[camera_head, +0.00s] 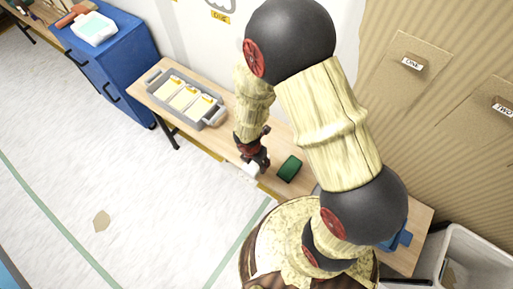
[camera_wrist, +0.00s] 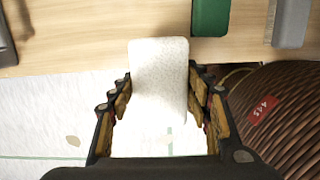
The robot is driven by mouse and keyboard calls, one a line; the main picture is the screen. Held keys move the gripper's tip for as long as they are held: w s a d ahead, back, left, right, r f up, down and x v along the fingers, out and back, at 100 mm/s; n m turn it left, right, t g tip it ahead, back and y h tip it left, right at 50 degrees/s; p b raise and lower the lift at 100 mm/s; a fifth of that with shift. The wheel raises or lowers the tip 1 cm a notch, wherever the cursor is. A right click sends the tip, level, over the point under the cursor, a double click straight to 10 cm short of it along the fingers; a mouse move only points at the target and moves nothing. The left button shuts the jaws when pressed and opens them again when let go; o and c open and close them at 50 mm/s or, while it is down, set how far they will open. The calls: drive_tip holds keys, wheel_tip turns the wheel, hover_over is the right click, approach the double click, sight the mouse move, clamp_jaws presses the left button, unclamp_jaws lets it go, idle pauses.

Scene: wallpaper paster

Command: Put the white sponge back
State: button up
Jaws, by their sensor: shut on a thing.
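The white sponge (camera_wrist: 158,85) is a pale block held between the two fingers of my gripper (camera_wrist: 160,100) in the wrist view. My gripper is shut on it. In the head view the sponge (camera_head: 252,171) shows small below my gripper (camera_head: 256,162), at the front edge of the wooden bench (camera_head: 225,142). From above I cannot tell how high it is over the bench edge. The grey tray (camera_head: 214,117) with pale yellowish pieces stands on the bench to the left of my gripper.
A green block (camera_head: 289,168) lies on the bench right of my gripper; it also shows in the wrist view (camera_wrist: 210,17). A grey object (camera_wrist: 291,22) is beside it. A blue cabinet (camera_head: 105,60) stands left, a bin (camera_head: 480,262) right. Bench between tray and gripper looks clear.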

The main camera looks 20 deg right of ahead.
drive_tip(key=shift+s+a, duration=0.15)
drive_tip(key=shift+a, duration=0.05)
drive_tip(key=w+d+f+b, duration=0.1)
drive_tip(key=w+f, duration=0.2)
drive_tip(key=w, duration=0.1)
drive_tip(key=w+d+f+b, duration=0.1)
drive_tip(key=w+d+f, duration=0.1)
drive_tip(key=w, duration=0.2)
drive_tip(key=w+d+f+b, duration=0.1)
drive_tip(key=w+f, duration=0.2)
drive_tip(key=w, duration=0.1)
drive_tip(key=shift+d+f, duration=0.3)
drive_tip(key=shift+f, duration=0.05)
drive_tip(key=f+b, duration=0.1)
drive_tip(key=w+f+b, duration=0.1)
drive_tip(key=f, duration=0.1)
drive_tip(key=shift+w+d+f, duration=0.1)
drive_tip(key=shift+d+f, duration=0.1)
drive_tip(key=shift+f, duration=0.25)
drive_tip(key=shift+f, duration=0.1)
drive_tip(key=o, duration=1.2)
drive_tip(key=shift+c, duration=0.2)
